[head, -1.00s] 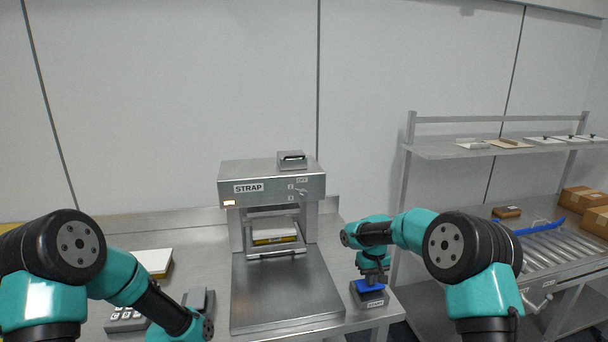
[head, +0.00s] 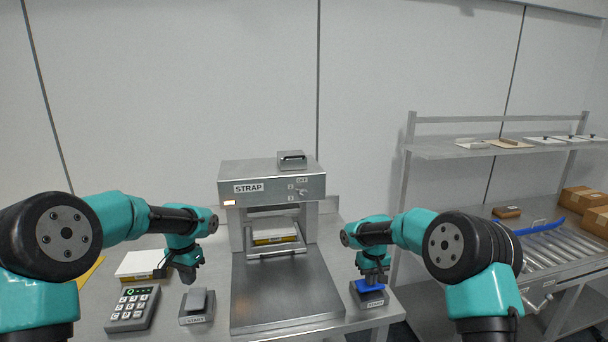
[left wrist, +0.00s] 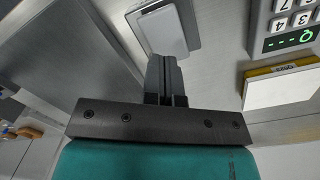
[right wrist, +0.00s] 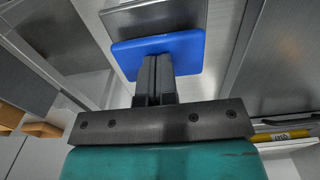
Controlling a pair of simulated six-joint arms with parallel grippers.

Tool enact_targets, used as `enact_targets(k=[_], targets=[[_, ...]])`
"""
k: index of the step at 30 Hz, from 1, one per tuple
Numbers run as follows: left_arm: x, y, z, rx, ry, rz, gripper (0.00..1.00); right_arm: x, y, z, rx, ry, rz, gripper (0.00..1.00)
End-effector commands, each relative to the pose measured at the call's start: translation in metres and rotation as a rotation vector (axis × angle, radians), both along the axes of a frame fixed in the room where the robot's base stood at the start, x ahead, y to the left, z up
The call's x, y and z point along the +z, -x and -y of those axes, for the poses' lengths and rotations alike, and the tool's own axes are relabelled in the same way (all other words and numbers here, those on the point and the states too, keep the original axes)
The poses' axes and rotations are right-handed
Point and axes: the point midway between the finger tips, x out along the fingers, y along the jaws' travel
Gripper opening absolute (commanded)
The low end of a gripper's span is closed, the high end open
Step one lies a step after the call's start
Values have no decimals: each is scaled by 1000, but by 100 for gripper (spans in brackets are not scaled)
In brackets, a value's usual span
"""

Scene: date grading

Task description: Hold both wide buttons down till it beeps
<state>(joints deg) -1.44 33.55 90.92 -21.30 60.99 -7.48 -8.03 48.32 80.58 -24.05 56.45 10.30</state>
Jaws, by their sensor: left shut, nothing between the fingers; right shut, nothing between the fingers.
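The left wide button (head: 198,300) has a grey cap on a labelled base, left of the strapping machine's plate; it also shows in the left wrist view (left wrist: 165,32). My left gripper (head: 187,279) is shut and empty, just behind and above this button, seemingly apart from it. The right wide button (head: 370,286) has a blue cap on a grey base, right of the plate; it fills the top of the right wrist view (right wrist: 185,48). My right gripper (head: 372,279) is shut and empty, its tips over the blue cap. I cannot tell whether they press it.
A keypad (head: 132,308) and a white-topped pack (head: 142,264) lie left. A shelf (head: 500,149) and roller conveyor (head: 560,250) stand right.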

Motion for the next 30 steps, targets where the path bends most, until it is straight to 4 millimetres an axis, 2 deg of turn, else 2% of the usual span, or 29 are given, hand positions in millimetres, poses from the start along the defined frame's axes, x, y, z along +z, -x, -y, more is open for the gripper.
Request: enact_targets(k=[3,6,16,23,30], targets=[[18,-14,-1,35,-19,40,0,0,0,0,0,0,-1,0],[24,-18,-2,48,-26,52,0,0,0,0,0,0,-1,0],[25,-19,-2,51,-27,53,0,0,0,0,0,0,-1,0],[16,-19,-2,50,-26,52,0,0,0,0,0,0,-1,0],[-8,-18,-2,51,-25,50,0,0,0,0,0,0,-1,0]])
